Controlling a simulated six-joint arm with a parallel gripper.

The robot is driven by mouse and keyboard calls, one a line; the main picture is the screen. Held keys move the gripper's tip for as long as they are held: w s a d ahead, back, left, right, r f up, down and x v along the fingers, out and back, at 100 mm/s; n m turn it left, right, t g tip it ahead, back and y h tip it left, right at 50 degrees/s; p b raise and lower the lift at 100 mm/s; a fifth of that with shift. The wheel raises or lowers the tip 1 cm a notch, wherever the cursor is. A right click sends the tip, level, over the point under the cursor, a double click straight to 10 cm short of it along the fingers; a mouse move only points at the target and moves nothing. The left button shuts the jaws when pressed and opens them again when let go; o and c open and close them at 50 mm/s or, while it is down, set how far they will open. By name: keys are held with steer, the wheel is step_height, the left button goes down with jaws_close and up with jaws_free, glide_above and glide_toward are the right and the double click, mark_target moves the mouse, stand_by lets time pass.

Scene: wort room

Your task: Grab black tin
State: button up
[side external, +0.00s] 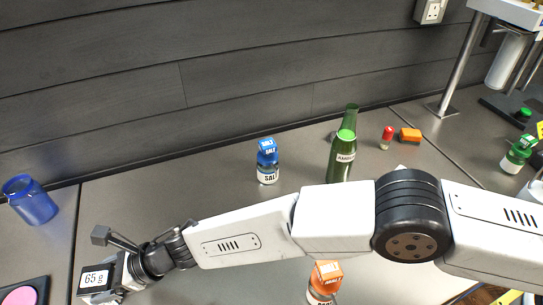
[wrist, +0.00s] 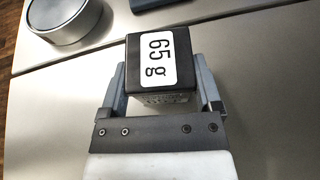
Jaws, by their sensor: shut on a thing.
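The black tin (wrist: 134,50) is a small dark box with a white label reading "65 g". In the wrist view it sits between the two fingers of my gripper (wrist: 166,85), which are shut on its sides. In the side view the black tin (side external: 95,279) is at the lower left, its label facing the camera. My gripper (side external: 122,266) is around it there, partly hidden by the tin and wrist. I cannot tell whether the tin touches the table.
A blue jar (side external: 31,200) stands at the left, near a tray with a pink disc (side external: 20,295). A blue salt bottle (side external: 267,162), a green bottle (side external: 343,148) and an orange-capped bottle (side external: 324,282) stand near my arm. A round metal container (wrist: 66,18) is beyond the tin.

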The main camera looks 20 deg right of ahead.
mark_target(103, 278)
steer(key=shift+r, duration=0.2)
steer(key=shift+r, duration=1.5)
steer(key=s+d+r, duration=0.8)
steer(key=d+r, duration=0.1)
steer(key=d, duration=0.2)
steer(key=shift+s+r, duration=0.2)
steer(key=shift+r, duration=0.1)
steer(key=shift+d, duration=0.1)
steer(key=shift+r, duration=0.1)
